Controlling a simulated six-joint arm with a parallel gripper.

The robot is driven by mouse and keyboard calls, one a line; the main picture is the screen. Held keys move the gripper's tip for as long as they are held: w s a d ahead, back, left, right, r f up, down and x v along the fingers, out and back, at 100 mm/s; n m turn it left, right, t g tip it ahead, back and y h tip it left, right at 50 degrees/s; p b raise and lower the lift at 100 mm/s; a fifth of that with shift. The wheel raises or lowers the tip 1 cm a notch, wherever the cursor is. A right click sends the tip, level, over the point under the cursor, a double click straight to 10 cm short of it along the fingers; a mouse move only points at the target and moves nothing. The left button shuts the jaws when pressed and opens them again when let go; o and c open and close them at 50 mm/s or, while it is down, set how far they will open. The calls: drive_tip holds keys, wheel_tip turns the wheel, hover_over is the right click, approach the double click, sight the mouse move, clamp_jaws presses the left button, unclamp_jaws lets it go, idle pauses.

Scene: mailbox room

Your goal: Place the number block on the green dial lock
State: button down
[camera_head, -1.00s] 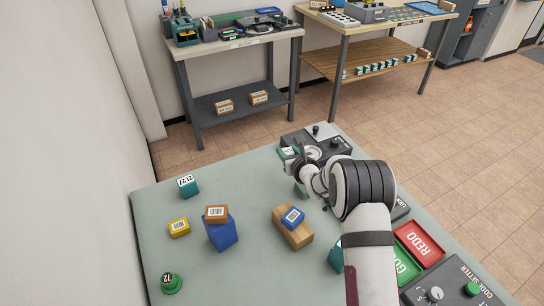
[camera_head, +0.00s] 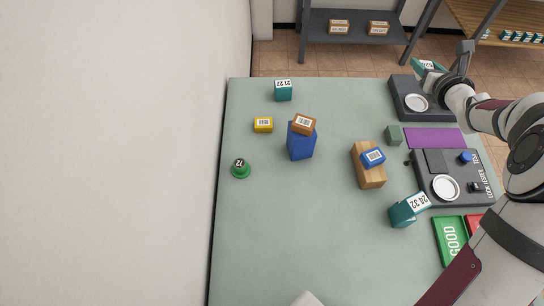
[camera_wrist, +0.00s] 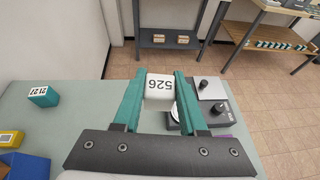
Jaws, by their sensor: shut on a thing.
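My gripper (camera_head: 432,68) is at the upper right of the head view, over the far end of a grey device. In the wrist view its two teal fingers (camera_wrist: 159,84) are shut on a number block (camera_wrist: 159,88), whose white face reads 526 upside down. The block is held up, apart from the table.
Teal blocks labelled 21 27 (camera_head: 283,91) and 24 32 (camera_head: 406,210), a yellow block (camera_head: 263,125), a blue block (camera_head: 300,146) with a brown box on top, and a wooden block (camera_head: 370,178) stand on the table. A wall (camera_head: 120,150) borders the left. The front-middle table is clear.

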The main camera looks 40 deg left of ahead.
drive_tip(key=s+a+n+g+y, duration=0.3)
drive_tip(key=s+a+n, duration=0.1)
drive_tip(key=s+a, duration=0.35)
drive_tip(key=n+g+y, duration=0.1)
drive_tip(key=n+g, duration=1)
drive_tip(key=g, duration=0.2)
hover_over(238, 163)
wheel_tip(238, 163, down, 12)
drive_tip(key=shift+w+f, duration=0.1)
drive_tip(key=shift+f, duration=0.1)
wheel_tip(238, 163, down, 3)
drive_tip(key=shift+f+t, duration=0.1)
drive_tip(key=shift+t, duration=0.2)
drive_tip(key=shift+f, duration=0.35)
